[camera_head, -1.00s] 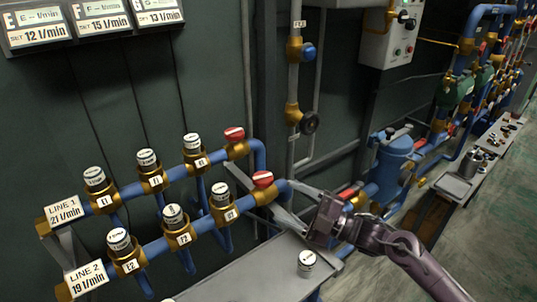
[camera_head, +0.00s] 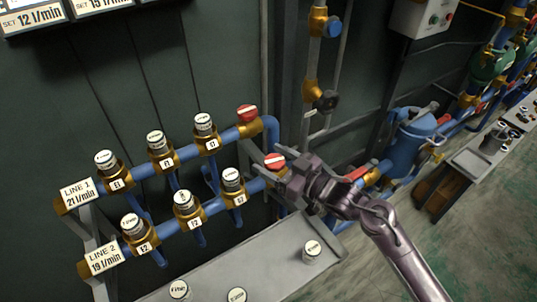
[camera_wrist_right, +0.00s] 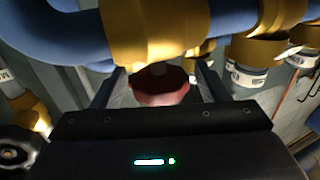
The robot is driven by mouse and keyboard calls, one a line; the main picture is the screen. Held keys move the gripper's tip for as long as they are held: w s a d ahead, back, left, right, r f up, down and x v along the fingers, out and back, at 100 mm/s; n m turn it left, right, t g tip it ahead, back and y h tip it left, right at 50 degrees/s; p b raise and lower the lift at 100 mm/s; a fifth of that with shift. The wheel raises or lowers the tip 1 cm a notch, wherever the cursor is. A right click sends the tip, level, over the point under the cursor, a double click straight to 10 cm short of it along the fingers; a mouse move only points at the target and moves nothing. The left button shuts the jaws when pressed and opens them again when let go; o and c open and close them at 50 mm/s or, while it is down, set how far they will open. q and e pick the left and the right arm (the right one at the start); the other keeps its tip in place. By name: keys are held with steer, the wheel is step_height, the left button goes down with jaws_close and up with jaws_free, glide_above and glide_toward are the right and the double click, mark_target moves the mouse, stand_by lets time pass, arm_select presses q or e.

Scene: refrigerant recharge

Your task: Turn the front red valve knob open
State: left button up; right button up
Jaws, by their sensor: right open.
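The front red valve knob (camera_head: 274,160), with a white stripe on top, sits at the right end of the LINE 2 pipe (camera_head: 208,217) in the head view. My right gripper (camera_head: 277,168) is at this knob, open, with its fingers on either side of it. In the right wrist view the red knob (camera_wrist_right: 160,86) shows between the two fingers, under a yellow fitting (camera_wrist_right: 155,32). Whether the fingers touch it I cannot tell. The rear red knob (camera_head: 247,113) stands behind on the LINE 1 pipe (camera_head: 144,188). My left gripper is not in view.
Several white-capped valves stand along both pipes. A grey bench (camera_head: 225,265) below holds several small white-topped cylinders, one of them (camera_head: 312,251) near its right end. A blue tank (camera_head: 412,145) stands to the right. Open floor (camera_head: 470,235) lies at lower right.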

steer(key=shift+x, duration=0.85)
steer(key=c, duration=1)
steer(key=n+g+y+b, duration=0.1)
steer(key=n+g+y, duration=0.1)
steer(key=g, duration=0.1)
steer(key=shift+s+f+n+b, duration=0.1)
steer(key=shift+n+b, duration=0.2)
steer(key=shift+s+g, duration=0.15)
steer(key=shift+g, duration=0.35)
steer(key=shift+a+n, duration=0.1)
steer(key=shift+n, duration=0.2)
steer(key=o, duration=1)
